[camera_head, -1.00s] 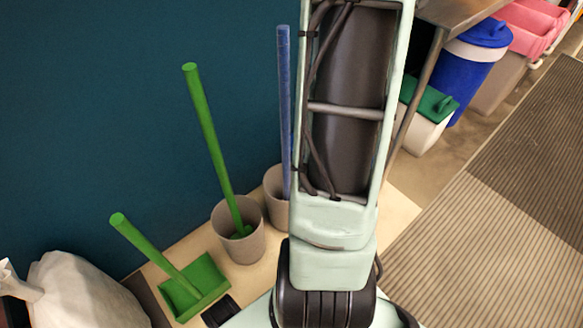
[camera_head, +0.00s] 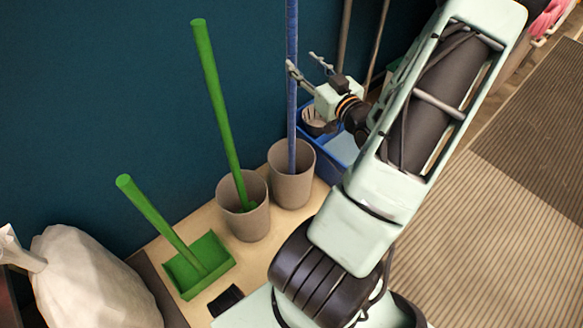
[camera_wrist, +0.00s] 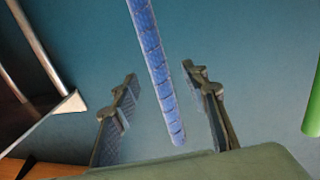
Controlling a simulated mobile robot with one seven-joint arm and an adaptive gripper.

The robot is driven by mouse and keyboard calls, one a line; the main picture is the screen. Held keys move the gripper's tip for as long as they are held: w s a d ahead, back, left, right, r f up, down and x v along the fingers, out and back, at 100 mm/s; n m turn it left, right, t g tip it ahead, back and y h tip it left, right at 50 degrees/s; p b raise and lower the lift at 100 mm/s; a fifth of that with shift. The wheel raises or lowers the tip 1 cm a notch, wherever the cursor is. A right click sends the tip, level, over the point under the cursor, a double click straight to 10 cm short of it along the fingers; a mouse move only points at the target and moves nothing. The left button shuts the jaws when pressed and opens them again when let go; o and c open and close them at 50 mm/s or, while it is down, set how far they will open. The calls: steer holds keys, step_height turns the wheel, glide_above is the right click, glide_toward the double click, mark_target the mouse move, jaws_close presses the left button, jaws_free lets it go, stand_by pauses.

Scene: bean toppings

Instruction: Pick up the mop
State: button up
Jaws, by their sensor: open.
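A tall blue pole (camera_head: 291,110), which I take to be the mop handle, stands almost upright in the rear grey bin (camera_head: 291,190). Its lower end is hidden in the bin, and its top is cut off by the head view. My gripper (camera_head: 302,61) is open and empty, just right of the pole, with one finger overlapping it. In the wrist view, the blue pole (camera_wrist: 156,65) runs between the spread fingers of my gripper (camera_wrist: 160,80), with a gap on each side. How deep it lies between them I cannot tell.
A green pole (camera_head: 217,100) stands in the front grey bin (camera_head: 246,222). A green dustpan (camera_head: 198,268) with a handle and a white sack (camera_head: 92,280) are at lower left. A blue tub (camera_head: 342,150) is below my gripper. A dark wall (camera_head: 100,90) is behind.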

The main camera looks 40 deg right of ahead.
mark_target(294, 56)
steer(key=w, duration=0.2)
steer(key=w+b, duration=0.1)
steer(key=w, duration=0.1)
steer(key=w+d, duration=0.1)
steer(key=w, duration=0.1)
steer(key=shift+f+b, duration=0.2)
steer(key=shift+b, duration=0.15)
steer(key=shift+w+d+r, duration=0.1)
steer(key=shift+w+d, duration=0.05)
steer(key=shift+w, duration=0.35)
jaws_close()
